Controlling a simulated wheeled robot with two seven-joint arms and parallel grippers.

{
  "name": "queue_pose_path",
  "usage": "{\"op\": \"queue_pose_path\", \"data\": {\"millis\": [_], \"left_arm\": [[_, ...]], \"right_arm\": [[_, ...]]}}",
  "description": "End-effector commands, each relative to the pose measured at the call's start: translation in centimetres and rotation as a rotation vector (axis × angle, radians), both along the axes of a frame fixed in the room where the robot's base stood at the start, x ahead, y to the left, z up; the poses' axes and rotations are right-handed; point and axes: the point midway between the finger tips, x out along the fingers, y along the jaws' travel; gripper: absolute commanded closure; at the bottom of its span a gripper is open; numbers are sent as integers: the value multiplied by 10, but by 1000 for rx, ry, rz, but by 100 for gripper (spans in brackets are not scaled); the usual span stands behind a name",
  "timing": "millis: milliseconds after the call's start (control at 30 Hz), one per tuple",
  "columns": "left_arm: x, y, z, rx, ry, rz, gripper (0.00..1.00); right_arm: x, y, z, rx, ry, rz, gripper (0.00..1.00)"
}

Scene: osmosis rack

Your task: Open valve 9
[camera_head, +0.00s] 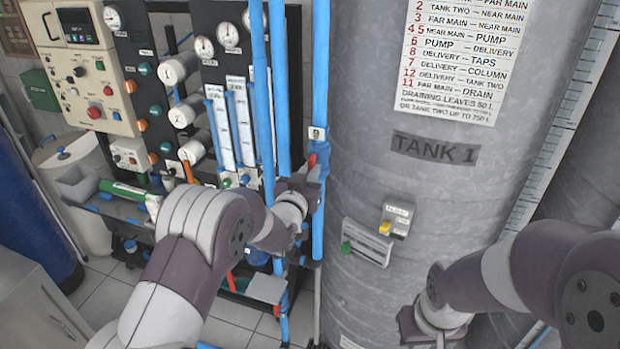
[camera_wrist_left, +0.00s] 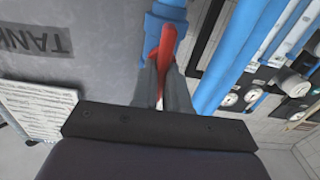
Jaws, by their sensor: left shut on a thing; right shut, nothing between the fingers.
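Valve 9 is on a blue vertical pipe (camera_head: 318,225) beside the grey tank. A small white tag (camera_head: 317,133), which seems to read 9, sits just above it. Its red handle (camera_head: 325,151) shows beside the pipe. My left gripper (camera_head: 314,172) is at the valve, shut on the red handle. In the left wrist view the red handle (camera_wrist_left: 166,42) runs lengthwise between the two grey fingers (camera_wrist_left: 162,82), against the blue valve body (camera_wrist_left: 168,20). My right gripper (camera_head: 440,338) is at the bottom edge, shut and empty, with its fingertips mostly cut off.
The tank labelled TANK 1 (camera_head: 370,190) stands right of the pipe, with a valve list (camera_head: 460,60) on it. Blue pipes, gauges and flow tubes fill the rack (camera_head: 215,75) left of my gripper. A control box (camera_head: 90,75) is further left.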

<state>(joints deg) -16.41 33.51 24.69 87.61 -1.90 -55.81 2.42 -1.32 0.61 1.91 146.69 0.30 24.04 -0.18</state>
Motion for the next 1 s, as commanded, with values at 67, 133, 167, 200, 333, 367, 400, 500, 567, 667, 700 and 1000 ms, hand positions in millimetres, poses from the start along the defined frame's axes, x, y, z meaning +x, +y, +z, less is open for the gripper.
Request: {"op": "queue_pose_path", "data": {"millis": [67,133,167,200,333,367,400,500,567,667,700,1000], "left_arm": [[0,0,2,-1,-1,0,100],[0,0,2,-1,-1,0,100],[0,0,2,-1,-1,0,80],[0,0,2,-1,-2,0,66],[0,0,2,0,-1,0,61],[0,0,2,1,-1,0,61],[0,0,2,1,-1,0,61],[-1,0,1,1,-1,0,61],[-3,1,0,1,0,0,61],[-15,5,-2,1,-1,0,61],[-23,7,-4,1,-1,0,61],[-97,32,-4,0,-3,1,61]], "right_arm": [[0,0,2,0,-1,0,100],[0,0,2,0,-1,0,100],[0,0,2,0,-1,0,100],[0,0,2,0,-1,0,100],[0,0,2,0,-1,0,100],[0,0,2,0,-1,0,100],[0,0,2,0,-1,0,100],[0,0,1,0,-1,0,100],[0,0,-1,0,-1,0,100],[0,0,-11,0,-1,0,100],[0,0,-17,0,0,0,100],[0,0,-54,0,0,0,100]]}}
